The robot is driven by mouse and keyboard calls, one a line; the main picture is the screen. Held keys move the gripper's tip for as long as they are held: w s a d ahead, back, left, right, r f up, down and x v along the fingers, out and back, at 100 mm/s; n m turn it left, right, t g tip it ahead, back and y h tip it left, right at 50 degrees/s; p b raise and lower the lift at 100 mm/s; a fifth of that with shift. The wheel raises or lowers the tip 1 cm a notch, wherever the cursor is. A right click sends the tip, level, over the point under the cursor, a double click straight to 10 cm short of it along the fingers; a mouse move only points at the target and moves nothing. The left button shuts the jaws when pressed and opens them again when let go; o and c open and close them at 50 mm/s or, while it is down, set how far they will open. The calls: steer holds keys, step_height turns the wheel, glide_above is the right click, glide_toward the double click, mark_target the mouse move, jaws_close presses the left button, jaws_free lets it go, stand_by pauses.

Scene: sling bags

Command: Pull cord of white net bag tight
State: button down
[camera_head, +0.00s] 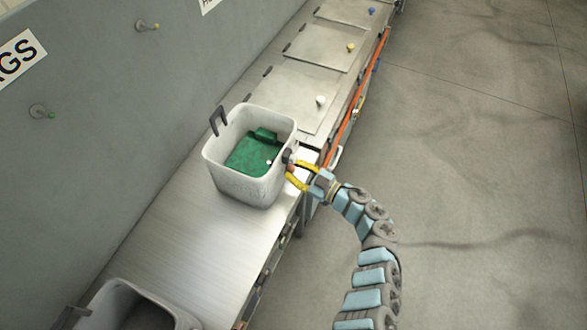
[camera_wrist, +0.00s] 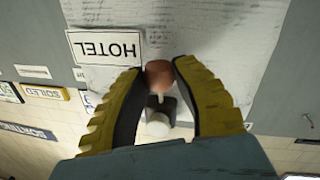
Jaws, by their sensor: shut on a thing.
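A whitish, square, open-topped bag or bin (camera_head: 238,187) stands on the metal bench with green material (camera_head: 252,155) inside. I cannot tell whether its wall is net. My gripper (camera_head: 291,172) is at its right side near the rim. In the wrist view, the yellow fingers of my gripper (camera_wrist: 160,70) are shut on an orange-brown ball (camera_wrist: 158,77). A dark block and a white rounded knob (camera_wrist: 158,125) sit just below the ball. The whitish wall (camera_wrist: 195,35) with a HOTEL label (camera_wrist: 105,46) lies behind. No clear length of cord shows.
A grey upright handle (camera_head: 217,119) stands at the container's left rim. A second container (camera_head: 125,300) is at the bottom left. Flat panels with a white knob (camera_head: 320,100), a yellow knob (camera_head: 350,47) and a blue knob continue along the bench (camera_head: 170,245). The floor on the right is clear.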

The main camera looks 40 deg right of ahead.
step_height(320, 180, down, 7)
steer(key=b, duration=0.5)
steer(key=shift+r, duration=0.1)
steer(key=c, duration=0.8)
jaws_free()
steer(key=shift+w, duration=0.1)
steer(key=shift+o, duration=0.2)
steer(key=v, duration=1.2)
